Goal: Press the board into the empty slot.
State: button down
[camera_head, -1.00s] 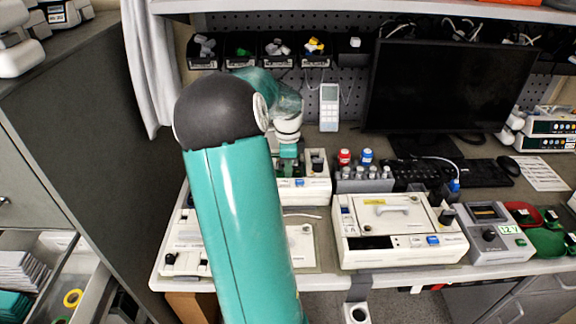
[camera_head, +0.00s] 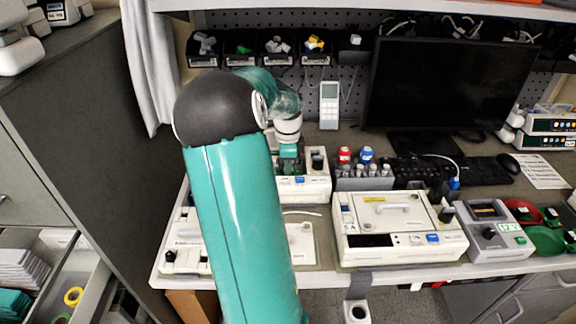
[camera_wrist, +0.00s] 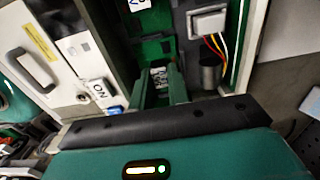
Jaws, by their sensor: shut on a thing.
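My gripper (camera_wrist: 160,90) reaches into an open pump housing in the wrist view. Its green fingers are shut on a narrow piece with a white marked face, which appears to be the board (camera_wrist: 158,76). Most of the board is hidden between the fingers, and I cannot tell whether its lower edge touches anything. The opened pump (camera_head: 312,188) stands behind my arm in the head view, with my gripper (camera_head: 288,152) pointing down over it. Inside it are green and dark parts. I cannot make out the empty slot.
A white connector block (camera_wrist: 208,21) with coloured wires and a grey cylinder (camera_wrist: 210,73) sit close right of my fingers. A closed pump (camera_head: 400,250) and a vial rack (camera_head: 362,184) stand right on the bench.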

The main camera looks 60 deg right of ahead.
jog(key=c, duration=1.3)
grip_release()
jog(key=shift+o, duration=0.2)
jog(key=shift+r, duration=3.45)
jog(key=w+a+r+n+t, duration=0.15)
jog(key=w+a+n, duration=0.3)
jog(key=a, duration=0.45)
jog(key=w+a+r+n+t, duration=0.1)
jog(key=w+a+r+n, duration=0.2)
jog(key=a+n, duration=0.35)
jog(key=w+a+r+n+t, duration=0.1)
jog(key=w+a+r+n, duration=0.25)
jog(key=a, duration=0.75)
jog(key=s+a+n+t, duration=0.1)
jog(key=s+a+n, duration=0.2)
jog(key=a+n, duration=0.4)
jog(key=s+a+n+t, duration=0.1)
jog(key=s+a+n, duration=0.3)
jog(key=a+n, duration=0.4)
jog(key=a, duration=0.7)
